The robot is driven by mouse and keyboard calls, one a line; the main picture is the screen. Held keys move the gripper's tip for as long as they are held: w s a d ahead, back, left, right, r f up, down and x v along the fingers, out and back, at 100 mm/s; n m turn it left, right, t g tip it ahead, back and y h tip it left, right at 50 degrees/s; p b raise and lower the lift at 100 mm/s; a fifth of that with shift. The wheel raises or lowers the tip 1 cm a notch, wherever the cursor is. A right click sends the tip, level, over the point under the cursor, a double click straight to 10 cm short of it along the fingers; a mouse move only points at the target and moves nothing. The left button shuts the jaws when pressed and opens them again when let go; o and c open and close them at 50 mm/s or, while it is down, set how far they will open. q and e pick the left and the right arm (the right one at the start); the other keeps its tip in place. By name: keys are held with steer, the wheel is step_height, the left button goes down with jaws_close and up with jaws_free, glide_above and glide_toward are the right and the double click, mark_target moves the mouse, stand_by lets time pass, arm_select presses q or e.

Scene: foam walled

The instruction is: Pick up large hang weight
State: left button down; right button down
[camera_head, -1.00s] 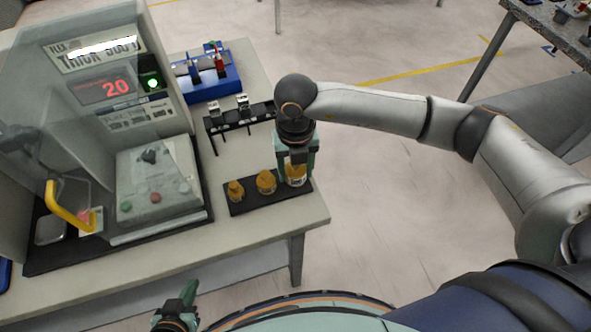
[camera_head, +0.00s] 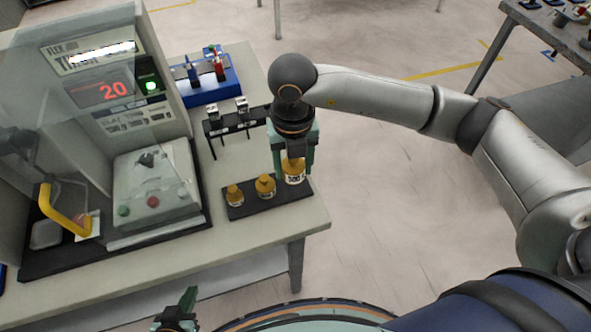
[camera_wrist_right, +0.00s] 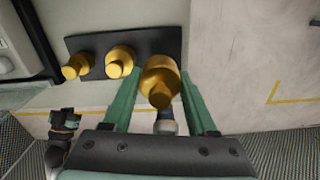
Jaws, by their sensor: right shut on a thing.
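The large hang weight (camera_head: 294,171) is a brass cylinder with a white label, at the right end of a black tray (camera_head: 262,203) on the bench. My right gripper (camera_head: 293,168) is shut on it, one finger on each side. In the right wrist view the large weight (camera_wrist_right: 159,80) sits between the green fingers (camera_wrist_right: 160,95). In the head view its base looks a little above the tray. A medium weight (camera_head: 265,186) and a small weight (camera_head: 234,195) stand on the tray to its left. My left gripper (camera_head: 178,308) is low at the bottom edge; its jaws are unclear.
A testing machine (camera_head: 120,110) with a clear shield and a yellow handle (camera_head: 60,212) fills the left. A black rack (camera_head: 236,122) and a blue holder (camera_head: 208,82) stand behind the tray. Open floor lies right of the bench.

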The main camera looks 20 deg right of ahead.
steer(key=s+a+r+b, duration=0.1)
steer(key=s+a+r, duration=0.7)
steer(key=s, duration=0.2)
steer(key=shift+r+b, duration=0.3)
